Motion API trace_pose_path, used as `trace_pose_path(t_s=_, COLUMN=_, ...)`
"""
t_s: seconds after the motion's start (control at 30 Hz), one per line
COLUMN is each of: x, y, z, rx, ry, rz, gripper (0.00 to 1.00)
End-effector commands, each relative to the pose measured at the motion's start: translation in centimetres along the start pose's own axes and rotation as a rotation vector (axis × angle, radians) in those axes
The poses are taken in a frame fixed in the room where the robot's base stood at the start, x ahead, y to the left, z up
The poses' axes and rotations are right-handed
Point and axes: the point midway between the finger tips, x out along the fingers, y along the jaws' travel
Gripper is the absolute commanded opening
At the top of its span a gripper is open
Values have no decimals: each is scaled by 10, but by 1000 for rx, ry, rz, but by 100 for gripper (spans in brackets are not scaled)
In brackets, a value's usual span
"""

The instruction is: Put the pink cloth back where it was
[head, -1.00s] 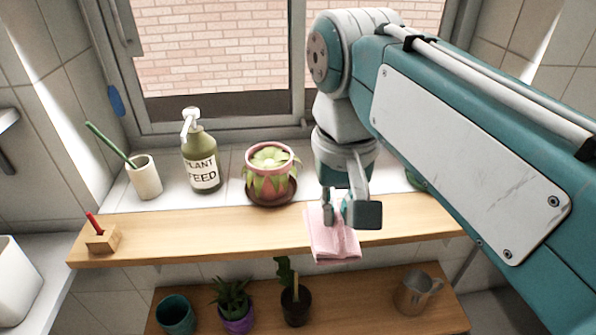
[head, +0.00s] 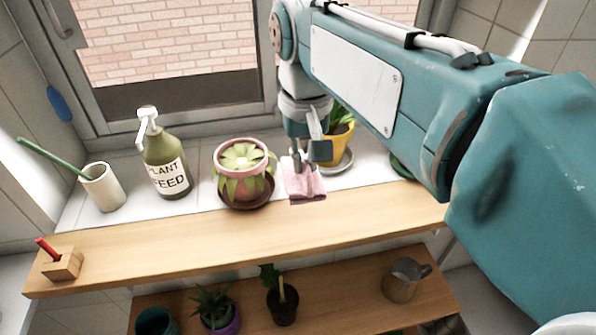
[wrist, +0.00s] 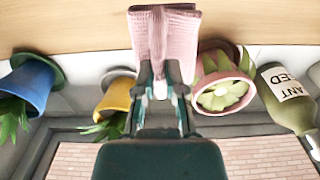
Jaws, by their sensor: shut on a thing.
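The pink cloth (head: 303,183) is at the back of the upper wooden shelf, by the tiled ledge, between the pink plant pot and the yellow pot. My gripper (head: 306,160) is above it, shut on a raised fold of the cloth. In the wrist view the cloth (wrist: 181,38) spreads beyond the fingertips, and its pinched ridge runs into my gripper (wrist: 161,88). The fingers hide part of the fold. I cannot tell whether the cloth's underside touches the surface.
The pink plant pot (head: 243,172) stands close left of the cloth, and the yellow pot (head: 338,143) close right. A green plant feed bottle (head: 166,165) and cream cup (head: 103,187) stand farther left. The wooden shelf (head: 250,235) is clear in front. A blue pot (wrist: 30,85) shows in the wrist view.

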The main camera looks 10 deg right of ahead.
Motion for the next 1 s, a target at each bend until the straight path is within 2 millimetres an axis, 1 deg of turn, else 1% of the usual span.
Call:
trace_pose_path(t_s=0.03, x=6, y=2, z=-12, rx=3, ry=-4, rz=1, gripper=0)
trace_pose_path(t_s=0.07, x=9, y=4, z=-18, rx=3, ry=-5, rz=1, gripper=0)
trace_pose_path(t_s=0.23, x=39, y=7, z=-41, rx=1, ry=-4, rz=0, gripper=0)
trace_pose_path(t_s=0.3, x=48, y=9, z=-48, rx=1, ry=-3, rz=0, gripper=0)
trace_pose_path(t_s=0.47, x=59, y=10, z=-58, rx=1, ry=-1, rz=0, gripper=0)
trace_pose_path(t_s=0.57, x=70, y=12, z=-66, rx=1, ry=-3, rz=0, gripper=0)
trace_pose_path(t_s=0.63, x=82, y=12, z=-64, rx=0, ry=-4, rz=0, gripper=0)
trace_pose_path(t_s=0.73, x=94, y=12, z=-64, rx=0, ry=-1, rz=0, gripper=0)
trace_pose_path(t_s=0.83, x=98, y=12, z=-64, rx=0, ry=0, rz=0, gripper=0)
trace_pose_path(t_s=1.0, x=97, y=11, z=-64, rx=0, ry=0, rz=0, gripper=0)
